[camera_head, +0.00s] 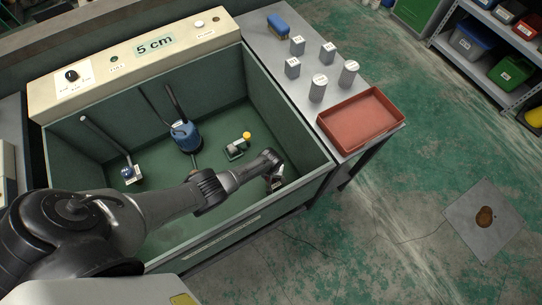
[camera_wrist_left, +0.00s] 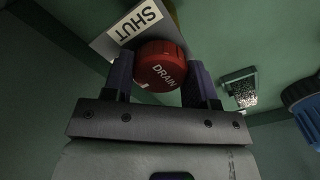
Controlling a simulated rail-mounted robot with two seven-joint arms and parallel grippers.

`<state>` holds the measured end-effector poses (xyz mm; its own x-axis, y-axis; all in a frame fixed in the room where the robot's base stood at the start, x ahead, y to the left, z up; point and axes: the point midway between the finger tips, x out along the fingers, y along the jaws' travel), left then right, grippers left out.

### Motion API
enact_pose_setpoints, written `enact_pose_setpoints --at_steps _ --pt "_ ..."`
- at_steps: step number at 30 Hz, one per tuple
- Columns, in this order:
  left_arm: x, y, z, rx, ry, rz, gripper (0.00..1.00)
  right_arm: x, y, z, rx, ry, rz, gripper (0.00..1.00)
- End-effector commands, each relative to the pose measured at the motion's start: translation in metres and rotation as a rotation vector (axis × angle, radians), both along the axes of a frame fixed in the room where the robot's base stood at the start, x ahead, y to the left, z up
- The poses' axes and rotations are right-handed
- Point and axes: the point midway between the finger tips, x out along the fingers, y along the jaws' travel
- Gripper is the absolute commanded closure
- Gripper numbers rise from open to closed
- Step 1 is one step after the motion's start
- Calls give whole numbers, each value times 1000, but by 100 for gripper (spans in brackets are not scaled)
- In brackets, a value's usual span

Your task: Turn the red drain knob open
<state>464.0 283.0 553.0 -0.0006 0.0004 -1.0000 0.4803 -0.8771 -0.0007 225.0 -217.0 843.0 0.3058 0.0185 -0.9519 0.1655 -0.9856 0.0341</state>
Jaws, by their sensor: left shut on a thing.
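The red drain knob (camera_wrist_left: 162,62) is in the left wrist view, with "DRAIN" in white letters on its face. A plate (camera_wrist_left: 133,26) reading "SHUT" is beside it. My left gripper (camera_wrist_left: 158,82) has its dark fingers on either side of the knob and is shut on it. In the head view, my left gripper (camera_head: 275,182) is low at the right front of the green tank (camera_head: 302,135). The knob is hidden there behind my arm and gripper. My right gripper is in neither view.
The tank also holds a blue pump (camera_head: 185,136), a yellow-capped fitting (camera_head: 238,148) and a blue-ended probe (camera_head: 128,172). A panel (camera_head: 210,35) reading "5 cm" runs along the back. Right of the tank, a bench holds grey containers (camera_head: 318,88) and a red tray (camera_head: 347,145).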

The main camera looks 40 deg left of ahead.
Motion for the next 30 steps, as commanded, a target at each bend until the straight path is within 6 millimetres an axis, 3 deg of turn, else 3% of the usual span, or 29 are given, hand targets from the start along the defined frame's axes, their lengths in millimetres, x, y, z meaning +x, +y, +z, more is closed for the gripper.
enact_pose_setpoints --at_steps 1,2,9,20,30 --pt "1 0 0 -1 -2 3 71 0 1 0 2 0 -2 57" --pt "1 0 1 -1 -2 3 45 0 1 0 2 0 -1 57" --pt "0 0 0 -1 0 1 22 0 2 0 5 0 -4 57" --pt "1 0 10 -1 -2 0 22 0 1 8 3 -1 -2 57" --pt "0 0 72 -2 -3 1 22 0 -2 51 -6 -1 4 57"
